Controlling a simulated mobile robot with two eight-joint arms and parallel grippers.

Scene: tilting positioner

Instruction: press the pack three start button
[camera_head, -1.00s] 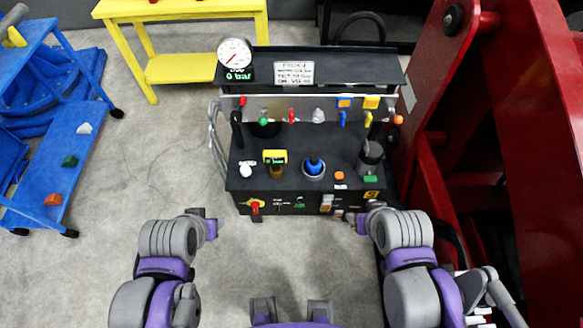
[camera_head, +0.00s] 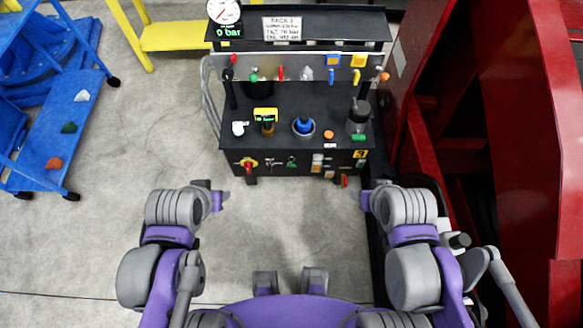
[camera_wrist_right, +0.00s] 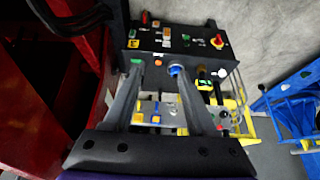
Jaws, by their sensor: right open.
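The black pack console (camera_head: 285,110) stands ahead of me, with a yellow label reading 3 (camera_head: 361,154) at its front right. A small green button (camera_head: 358,137) is on the deck's right front edge, above that label; an orange button (camera_head: 328,134) lies left of it. The green button also shows in the right wrist view (camera_wrist_right: 136,61). I cannot read any start marking. My right gripper (camera_head: 367,200) is in front of the console's right end, apart from it. Its fingers are open and empty in the right wrist view (camera_wrist_right: 157,78). My left gripper (camera_head: 222,200) hovers before the left end; its jaw gap is hidden.
A blue knob (camera_head: 303,125), a dark canister (camera_head: 357,118) and a red-yellow switch (camera_head: 248,163) are on the console. Red machinery (camera_head: 530,140) stands close on the right. A blue cart (camera_head: 60,130) is at left. The floor before the console is clear.

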